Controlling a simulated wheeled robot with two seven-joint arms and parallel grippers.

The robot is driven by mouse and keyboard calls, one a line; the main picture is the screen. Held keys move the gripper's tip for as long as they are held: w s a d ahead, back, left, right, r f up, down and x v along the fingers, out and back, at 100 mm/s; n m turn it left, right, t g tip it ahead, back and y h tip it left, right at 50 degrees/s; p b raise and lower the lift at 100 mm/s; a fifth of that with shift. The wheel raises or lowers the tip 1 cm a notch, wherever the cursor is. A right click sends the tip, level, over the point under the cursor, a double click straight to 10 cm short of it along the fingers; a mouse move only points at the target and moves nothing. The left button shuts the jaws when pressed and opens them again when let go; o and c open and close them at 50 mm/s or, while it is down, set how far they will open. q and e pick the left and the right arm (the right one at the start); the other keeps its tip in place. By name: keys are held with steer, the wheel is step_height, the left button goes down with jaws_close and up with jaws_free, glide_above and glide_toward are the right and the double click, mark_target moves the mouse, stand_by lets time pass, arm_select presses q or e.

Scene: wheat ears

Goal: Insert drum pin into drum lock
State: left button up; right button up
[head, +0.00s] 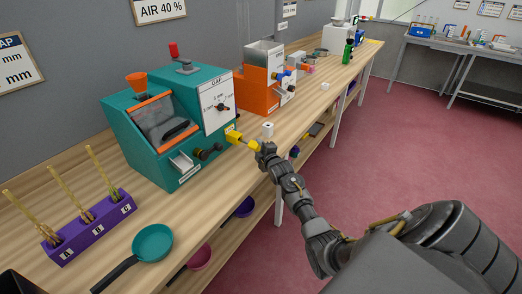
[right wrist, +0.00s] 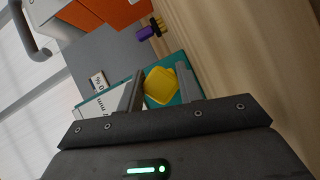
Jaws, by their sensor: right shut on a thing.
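The teal machine (head: 158,165) stands on the wooden bench, with a white GAP dial panel on its right front. A yellow block (head: 233,135), apparently the drum lock, sits at the machine's lower right side. My right gripper (head: 259,147) is beside it, shut on the drum pin's yellow handle (head: 253,144). The handle also shows between the two fingers in the right wrist view (right wrist: 160,85). The handle and the block lie close together in line. I cannot tell whether the pin's tip is in the lock. My left gripper is not in view.
A purple rack (head: 92,228) with wheat ears and a teal pan (head: 152,243) stand at the near left of the bench. A small white block (head: 268,130) is just behind my right gripper. An orange machine (head: 258,92) stands farther back.

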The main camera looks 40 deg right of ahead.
mark_target(249, 143)
steer(key=shift+w+a+b, duration=0.25)
steer(key=shift+w+b, duration=0.35)
steer(key=shift+w, duration=0.25)
steer(key=shift+w+a+b, duration=0.25)
steer(key=shift+w+b, duration=0.3)
steer(key=shift+w, duration=0.3)
steer(key=shift+w+a+b, duration=0.25)
steer(key=shift+w+b, duration=0.35)
steer(key=shift+w, duration=0.25)
steer(key=o, duration=1.1)
steer(key=b+v, duration=0.1)
steer(key=v, duration=1)
steer(key=shift+w+r, duration=0.1)
